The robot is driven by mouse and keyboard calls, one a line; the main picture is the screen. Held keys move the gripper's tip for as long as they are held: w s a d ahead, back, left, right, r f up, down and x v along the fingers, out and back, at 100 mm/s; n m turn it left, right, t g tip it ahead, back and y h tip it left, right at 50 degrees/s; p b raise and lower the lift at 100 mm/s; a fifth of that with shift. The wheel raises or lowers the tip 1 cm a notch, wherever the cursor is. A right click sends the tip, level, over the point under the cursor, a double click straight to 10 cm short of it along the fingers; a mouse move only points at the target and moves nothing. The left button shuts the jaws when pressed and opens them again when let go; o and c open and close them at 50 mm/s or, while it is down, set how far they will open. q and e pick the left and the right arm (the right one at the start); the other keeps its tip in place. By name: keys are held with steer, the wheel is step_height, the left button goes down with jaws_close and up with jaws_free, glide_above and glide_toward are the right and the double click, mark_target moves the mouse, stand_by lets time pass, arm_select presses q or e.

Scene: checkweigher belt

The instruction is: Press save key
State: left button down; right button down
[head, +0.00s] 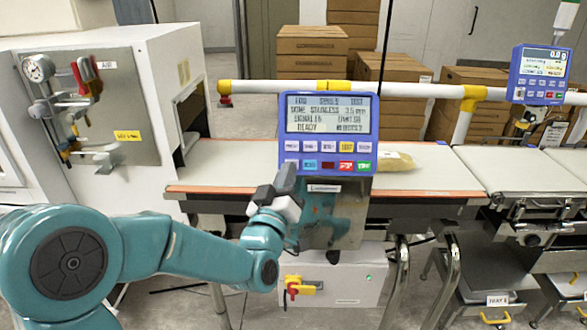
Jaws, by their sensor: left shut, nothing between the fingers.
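The blue control panel (370,120) stands upright at the middle of the head view, with a lit screen (328,114) and two rows of small keys below it. The upper row has white keys and a yellow key (346,146). The lower row includes a red key (346,165) and a green key (364,165). The key labels are too small for me to tell which one is save. My left gripper (285,179) is shut and empty, at the panel's lower left corner, below the lower row's left end. I cannot tell whether it touches the panel. My right gripper is not in view.
The conveyor belt (440,172) runs behind the panel, with a tan packet (398,162) on it. A white and yellow rail (410,90) crosses behind. A white machine cabinet (120,95) stands at left. A second blue panel (540,75) is at far right.

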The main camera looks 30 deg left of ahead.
arm_select(q)
steer(key=shift+r, duration=0.1)
stand_by(0.3)
steer(key=w+a+f+b, duration=0.1)
steer(key=w+a+f, duration=0.3)
steer(key=w, duration=0.2)
steer(key=shift+w, duration=0.35)
stand_by(0.3)
steer(key=shift+f+b, duration=0.1)
steer(key=shift+b, duration=0.3)
stand_by(1.3)
